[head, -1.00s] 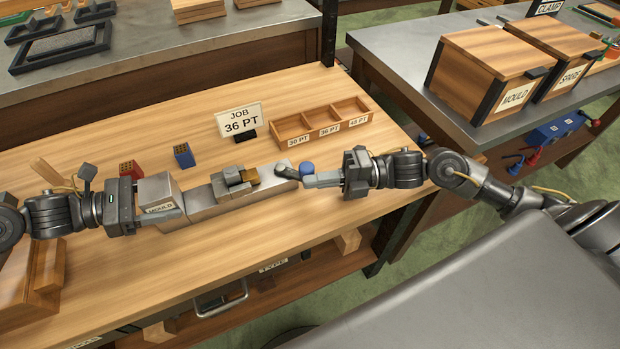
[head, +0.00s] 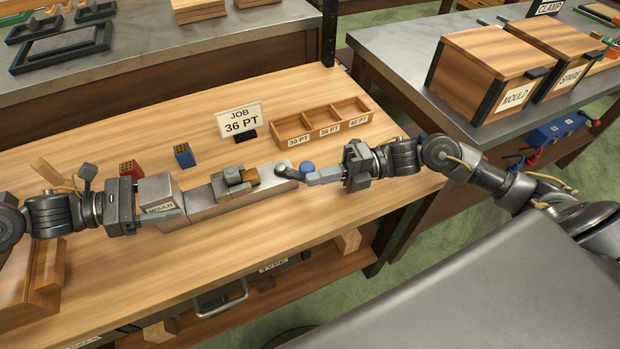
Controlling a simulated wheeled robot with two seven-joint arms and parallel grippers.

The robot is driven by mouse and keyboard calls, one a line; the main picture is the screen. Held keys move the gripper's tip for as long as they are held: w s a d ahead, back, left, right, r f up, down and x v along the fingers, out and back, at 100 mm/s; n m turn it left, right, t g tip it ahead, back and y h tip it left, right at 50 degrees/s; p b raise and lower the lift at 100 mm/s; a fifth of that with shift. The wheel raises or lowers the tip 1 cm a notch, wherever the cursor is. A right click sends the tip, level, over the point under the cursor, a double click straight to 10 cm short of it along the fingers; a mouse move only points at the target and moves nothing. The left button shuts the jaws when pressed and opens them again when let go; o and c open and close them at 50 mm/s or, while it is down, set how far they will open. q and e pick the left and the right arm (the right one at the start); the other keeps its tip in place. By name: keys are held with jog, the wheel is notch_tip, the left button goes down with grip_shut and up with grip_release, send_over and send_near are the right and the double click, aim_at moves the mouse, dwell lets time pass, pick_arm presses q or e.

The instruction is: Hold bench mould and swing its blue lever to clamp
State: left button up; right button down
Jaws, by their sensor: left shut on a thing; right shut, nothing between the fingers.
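The bench mould (head: 208,205) is a long grey metal block lying on the wooden bench, with a "MOULD" label at its left end. A smaller metal block with a wooden piece (head: 240,180) sits on its top. The lever is a dark arm (head: 289,170) at the right end, with a blue knob (head: 306,167). My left gripper (head: 168,205) is shut on the mould's left end. My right gripper (head: 312,177) is shut and empty, its fingertips beside the knob on the near side. I cannot tell whether they touch it.
A wooden tray (head: 277,131) with three labelled compartments stands behind the lever. A "JOB 36 PT" sign (head: 239,120) stands behind the mould. A red block (head: 131,170) and a blue block (head: 184,155) stand at the back left.

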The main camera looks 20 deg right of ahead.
pick_arm(q)
jog(key=shift+f, duration=0.1)
pick_arm(e)
jog(key=shift+w+d+g, duration=0.15)
jog(key=shift+d+g, duration=0.05)
jog(key=shift+g, duration=0.2)
jog(key=shift+w+d+n+g, duration=0.55)
jog(key=shift+n+g, duration=0.15)
pick_arm(q)
jog(key=shift+s, duration=0.1)
pick_arm(e)
jog(key=shift+w+d, duration=0.6)
jog(key=shift+w, duration=0.25)
jog(key=shift+r, duration=0.2)
notch_tip(320, 180, up, 10)
jog(key=shift+f, duration=0.15)
pick_arm(q)
jog(key=o, duration=1.1)
